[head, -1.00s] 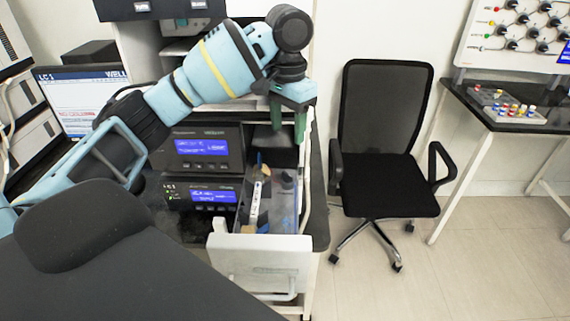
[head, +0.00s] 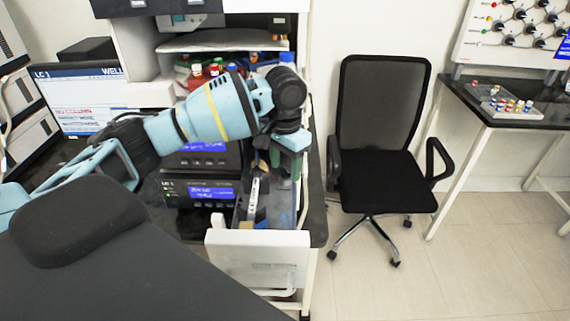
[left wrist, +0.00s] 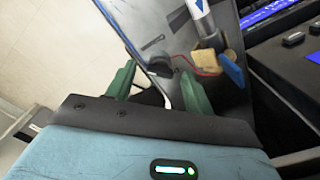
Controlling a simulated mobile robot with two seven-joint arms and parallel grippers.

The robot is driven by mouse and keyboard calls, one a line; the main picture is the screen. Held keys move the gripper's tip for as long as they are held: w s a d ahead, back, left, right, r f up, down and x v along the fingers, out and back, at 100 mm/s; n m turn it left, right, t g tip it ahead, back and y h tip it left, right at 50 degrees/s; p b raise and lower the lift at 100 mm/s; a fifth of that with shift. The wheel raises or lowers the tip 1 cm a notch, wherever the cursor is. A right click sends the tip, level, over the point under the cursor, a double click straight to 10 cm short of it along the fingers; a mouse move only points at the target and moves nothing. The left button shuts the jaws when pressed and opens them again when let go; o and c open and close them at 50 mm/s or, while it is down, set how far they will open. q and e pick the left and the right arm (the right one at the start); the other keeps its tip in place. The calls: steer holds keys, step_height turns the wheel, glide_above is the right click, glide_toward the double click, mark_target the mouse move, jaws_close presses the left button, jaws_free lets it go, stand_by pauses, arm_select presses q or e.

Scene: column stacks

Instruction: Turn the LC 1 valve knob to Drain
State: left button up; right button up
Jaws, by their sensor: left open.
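The LC 1 unit (head: 200,192) has a lit blue display and stands in the bench rack, left of the open drawer-like module. In the left wrist view a dark round knob (left wrist: 160,66) sits on a grey metallic panel (left wrist: 160,25), with small dark markings beside it. I take it for the valve knob; its setting cannot be read. My left gripper (head: 286,163) points down over the module; in the left wrist view its green fingers (left wrist: 158,88) are apart on either side of the knob, with no visible contact. My right gripper is not in view.
A white column (head: 255,198) with a tan and blue clip (left wrist: 225,62) stands close to the left gripper. The white module front (head: 258,258) juts forward. An LC 1 monitor (head: 85,100) and bottles (head: 200,75) are behind; a black chair (head: 380,150) stands right.

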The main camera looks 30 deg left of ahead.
arm_select(q)
steer(key=shift+f, duration=0.15)
steer(key=c, duration=1)
steer(key=n, duration=1.3)
steer(key=shift+n, duration=2.4)
